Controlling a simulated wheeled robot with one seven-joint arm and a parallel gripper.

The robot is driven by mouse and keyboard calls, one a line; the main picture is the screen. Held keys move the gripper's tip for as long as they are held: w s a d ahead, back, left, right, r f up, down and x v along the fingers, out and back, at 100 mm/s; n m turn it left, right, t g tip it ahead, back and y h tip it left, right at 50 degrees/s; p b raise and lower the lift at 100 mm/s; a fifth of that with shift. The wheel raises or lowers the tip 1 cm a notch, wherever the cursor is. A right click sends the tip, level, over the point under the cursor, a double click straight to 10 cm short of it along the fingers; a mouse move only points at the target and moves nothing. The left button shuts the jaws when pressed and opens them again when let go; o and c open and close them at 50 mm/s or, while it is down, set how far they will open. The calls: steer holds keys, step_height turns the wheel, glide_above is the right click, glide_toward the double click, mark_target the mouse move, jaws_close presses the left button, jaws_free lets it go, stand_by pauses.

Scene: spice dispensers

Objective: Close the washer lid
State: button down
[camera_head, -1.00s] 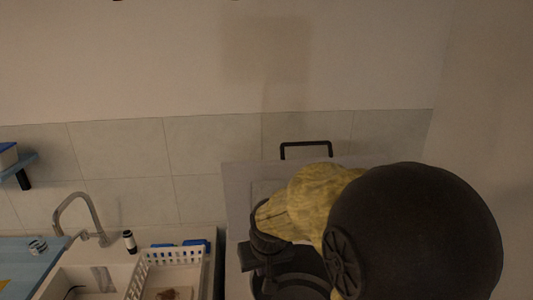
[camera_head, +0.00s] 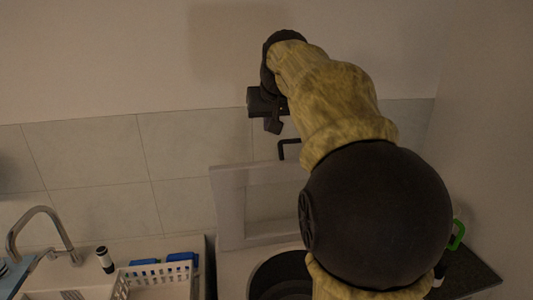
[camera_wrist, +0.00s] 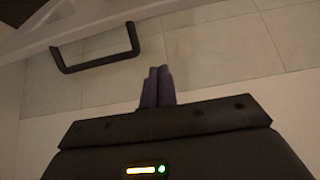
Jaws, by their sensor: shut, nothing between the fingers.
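The washer lid (camera_head: 232,208) is a pale panel standing open and upright in front of the tiled wall, above the washer's dark round opening (camera_head: 268,275). A black bar handle (camera_head: 283,148) sits at the lid's top edge, partly hidden by my arm. In the wrist view the handle (camera_wrist: 95,62) is at the upper left. My gripper (camera_head: 273,126) is raised just above the handle in the head view, apart from it. In the wrist view my gripper's fingers (camera_wrist: 158,75) are together and empty, to the right of the handle.
A sink with a curved tap (camera_head: 42,225) and a white dish rack (camera_head: 150,278) with blue items lie to the left. A side wall closes off the right. A dark counter (camera_head: 465,275) with a green-handled item (camera_head: 457,235) is at lower right.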

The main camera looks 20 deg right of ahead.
mark_target(267, 161)
steer(key=shift+f, duration=0.1)
steer(key=w+f, duration=0.1)
steer(key=f, duration=0.1)
steer(key=f+p, duration=0.1)
steer(key=f, duration=0.2)
steer(key=w+f+p, duration=0.1)
steer(key=f, duration=0.2)
steer(key=shift+w+d+f, duration=0.25)
steer(key=shift+w+d, duration=0.05)
steer(key=shift+d, duration=0.1)
steer(key=shift+s+f, duration=0.15)
steer(key=shift+s, duration=0.05)
steer(key=shift+a+f, duration=0.1)
steer(key=shift+a, duration=0.1)
steer(key=shift+f, duration=0.1)
